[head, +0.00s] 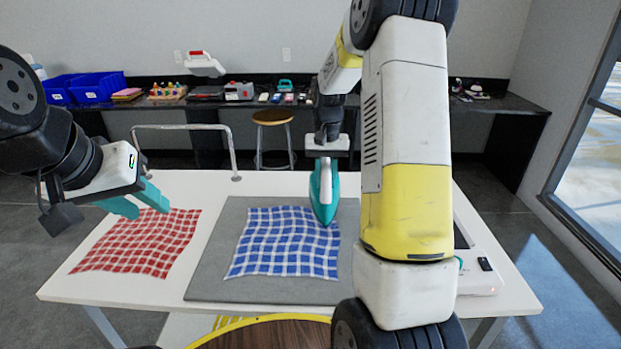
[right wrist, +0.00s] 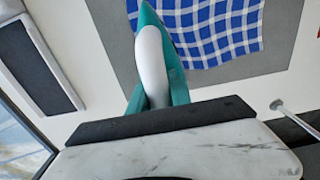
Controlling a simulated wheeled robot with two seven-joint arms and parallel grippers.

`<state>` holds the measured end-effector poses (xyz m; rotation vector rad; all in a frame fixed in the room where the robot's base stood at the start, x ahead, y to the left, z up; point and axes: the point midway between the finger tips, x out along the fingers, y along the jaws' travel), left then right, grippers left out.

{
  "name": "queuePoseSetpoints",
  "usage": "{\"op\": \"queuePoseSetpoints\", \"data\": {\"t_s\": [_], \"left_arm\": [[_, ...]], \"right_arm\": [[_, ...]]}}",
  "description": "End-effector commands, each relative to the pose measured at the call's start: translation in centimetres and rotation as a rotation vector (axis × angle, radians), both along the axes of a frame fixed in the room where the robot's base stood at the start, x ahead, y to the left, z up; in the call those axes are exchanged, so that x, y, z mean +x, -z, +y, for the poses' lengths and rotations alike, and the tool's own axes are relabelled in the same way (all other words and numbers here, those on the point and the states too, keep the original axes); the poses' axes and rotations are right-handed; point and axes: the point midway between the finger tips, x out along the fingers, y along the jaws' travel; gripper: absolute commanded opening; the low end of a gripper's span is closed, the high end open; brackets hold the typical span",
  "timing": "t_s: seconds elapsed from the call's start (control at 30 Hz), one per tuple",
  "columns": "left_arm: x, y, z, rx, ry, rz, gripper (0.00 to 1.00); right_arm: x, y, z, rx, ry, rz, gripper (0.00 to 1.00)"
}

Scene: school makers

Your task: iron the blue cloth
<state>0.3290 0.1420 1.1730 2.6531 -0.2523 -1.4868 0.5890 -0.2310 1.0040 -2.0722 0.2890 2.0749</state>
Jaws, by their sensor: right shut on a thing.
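The blue checked cloth (head: 283,243) lies on the grey mat (head: 205,275), its edges a little wavy. The right wrist view also shows the cloth (right wrist: 215,28). The teal and white iron (head: 323,192) is at the cloth's upper right corner, tip toward the front. My right gripper (right wrist: 160,98) is shut on the iron's white handle (right wrist: 152,62); in the head view its fingers are hard to see. I cannot tell whether the iron's sole touches the cloth. My left gripper (head: 136,200) is open and empty, its teal fingers above the red checked cloth (head: 140,243).
The white table (head: 90,285) has a metal rail (head: 183,127) at its back edge. A white iron stand (head: 480,272) with a dark plate is at the right, partly behind my right arm. A stool (head: 273,118) and a cluttered back counter (head: 180,101) stand beyond.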

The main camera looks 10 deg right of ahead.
Motion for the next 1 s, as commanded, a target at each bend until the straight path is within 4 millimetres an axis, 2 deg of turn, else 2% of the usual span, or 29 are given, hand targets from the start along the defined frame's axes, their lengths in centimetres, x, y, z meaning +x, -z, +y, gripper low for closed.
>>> {"op": "queuePoseSetpoints", "data": {"t_s": [0.5, 1.0], "left_arm": [[0.0, 0.0, 0.0, 0.0, 0.0, 0.0, 0.36], [0.0, 0.0, 0.0, 0.0, 0.0, 0.0, 0.36]], "right_arm": [[-0.8, -4.0, -0.2, 0.0, -0.001, -0.004, 0.0], [-0.8, -4.2, -0.5, 0.0, 0.016, -0.003, 0.0]]}}
